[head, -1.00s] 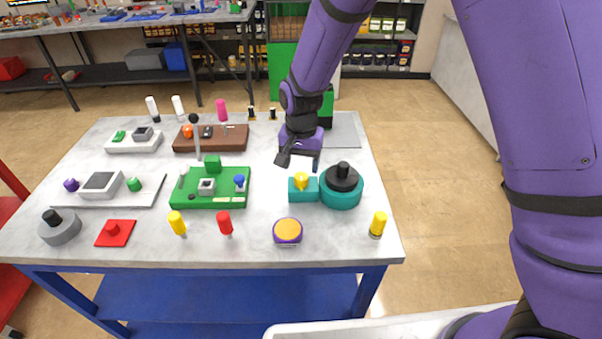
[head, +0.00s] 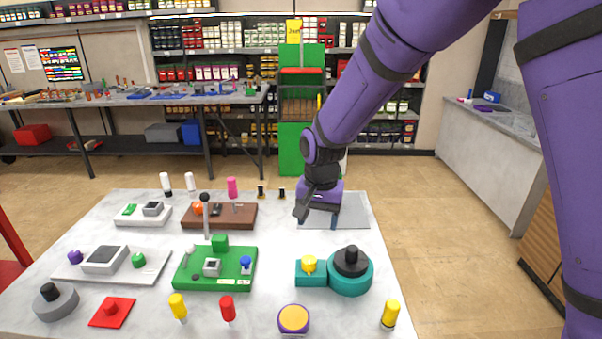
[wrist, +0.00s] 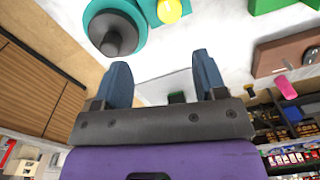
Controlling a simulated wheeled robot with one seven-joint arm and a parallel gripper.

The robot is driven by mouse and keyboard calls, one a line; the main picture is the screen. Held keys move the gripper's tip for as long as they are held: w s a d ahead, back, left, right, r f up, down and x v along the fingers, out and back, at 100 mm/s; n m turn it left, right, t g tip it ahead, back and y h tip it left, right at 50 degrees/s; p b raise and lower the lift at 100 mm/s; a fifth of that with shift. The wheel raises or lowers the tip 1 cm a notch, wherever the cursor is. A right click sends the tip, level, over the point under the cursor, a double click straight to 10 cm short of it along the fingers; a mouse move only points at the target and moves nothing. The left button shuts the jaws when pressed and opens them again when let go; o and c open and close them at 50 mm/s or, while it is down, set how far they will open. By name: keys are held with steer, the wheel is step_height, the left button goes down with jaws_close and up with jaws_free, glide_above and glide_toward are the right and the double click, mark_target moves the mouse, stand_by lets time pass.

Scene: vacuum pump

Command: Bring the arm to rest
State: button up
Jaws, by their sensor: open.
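My gripper (head: 319,222) is at the far right part of the table, above a grey plate (head: 352,211). In the wrist view my gripper (wrist: 160,75) has its two blue-grey fingers apart with nothing between them. The teal vacuum pump (head: 350,276) with a black knob and a yellow knob stands on the white table (head: 170,325), nearer than the gripper and apart from it. The pump also shows in the wrist view (wrist: 140,35), beyond the fingertips. My purple arm reaches in from the upper right.
Left of the pump lie a green board (head: 187,281), a brown block (head: 240,222) and white boards. Yellow and red pegs (head: 228,310) and a purple-yellow button (head: 293,319) line the front. Behind stand a workbench (head: 140,103), a green cart (head: 295,155) and shelves. Floor right of the table is clear.

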steer(key=s+d+r+n+t, duration=0.1)
steer(key=s+d+r, duration=0.3)
steer(key=d+r, duration=0.35)
steer(key=s+d+r+t, duration=0.1)
steer(key=s+d+r, duration=0.3)
steer(key=d+r, duration=0.35)
steer(key=s+d+r+n+t, duration=0.1)
steer(key=s+d+r, duration=0.2)
steer(key=s, duration=0.6)
steer(key=s+d+r+n+t, duration=0.1)
steer(key=s+d+r+t, duration=0.1)
steer(key=s+d, duration=0.5)
steer(key=shift+s+r, duration=0.7)
steer(key=shift+s, duration=0.25)
